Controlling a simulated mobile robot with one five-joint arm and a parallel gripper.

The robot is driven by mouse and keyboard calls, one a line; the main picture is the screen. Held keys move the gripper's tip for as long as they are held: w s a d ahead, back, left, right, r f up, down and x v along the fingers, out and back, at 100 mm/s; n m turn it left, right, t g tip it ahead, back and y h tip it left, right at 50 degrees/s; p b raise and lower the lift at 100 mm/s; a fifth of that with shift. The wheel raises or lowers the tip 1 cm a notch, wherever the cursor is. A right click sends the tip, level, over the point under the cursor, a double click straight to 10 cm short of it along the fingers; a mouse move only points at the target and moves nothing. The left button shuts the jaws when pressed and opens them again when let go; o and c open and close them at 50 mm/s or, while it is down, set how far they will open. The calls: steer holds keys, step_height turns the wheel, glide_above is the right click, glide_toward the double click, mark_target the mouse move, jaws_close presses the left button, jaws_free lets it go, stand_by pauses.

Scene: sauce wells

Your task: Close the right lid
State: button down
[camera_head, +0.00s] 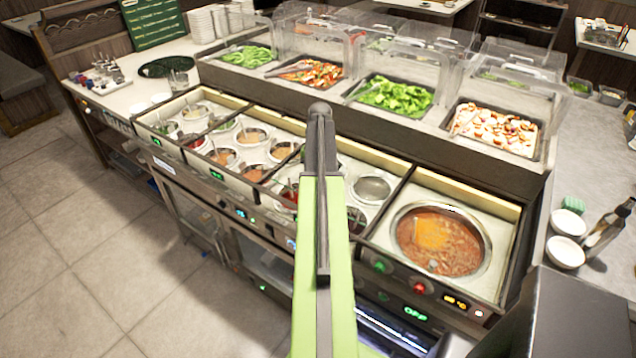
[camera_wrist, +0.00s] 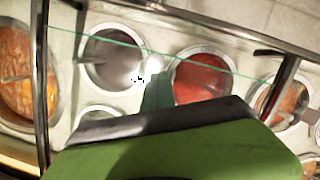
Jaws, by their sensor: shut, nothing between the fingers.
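My gripper (camera_head: 320,112) reaches out over the sauce counter, with its fingers together and empty. In the wrist view, its fingertips (camera_wrist: 155,70) show above the wells, between a silver round well (camera_wrist: 113,60) and a well of red sauce (camera_wrist: 203,75). The silver round also shows in the head view (camera_head: 371,189), right of my arm. At the right end is a large round well of orange-brown soup (camera_head: 438,240), uncovered. A pale upright panel (camera_head: 470,192) stands behind it; I cannot tell whether this is the right lid. My arm hides part of the middle wells.
Clear plastic covers (camera_head: 515,75) stand over the salad trays behind the wells. A tray of sliced pale food (camera_head: 495,130) is at the right. A bottle (camera_head: 606,228) and white bowls (camera_head: 566,252) stand on the right counter. The tiled floor (camera_head: 60,230) at left is clear.

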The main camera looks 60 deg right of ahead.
steer(key=a, duration=0.5)
steer(key=shift+w+a, duration=0.15)
steer(key=shift+a, duration=0.2)
steer(key=shift+r, duration=0.1)
steer(key=p+v, duration=0.9)
steer(key=shift+d+r+p, duration=0.35)
steer(key=shift+d+p, duration=0.05)
steer(key=shift+w, duration=0.1)
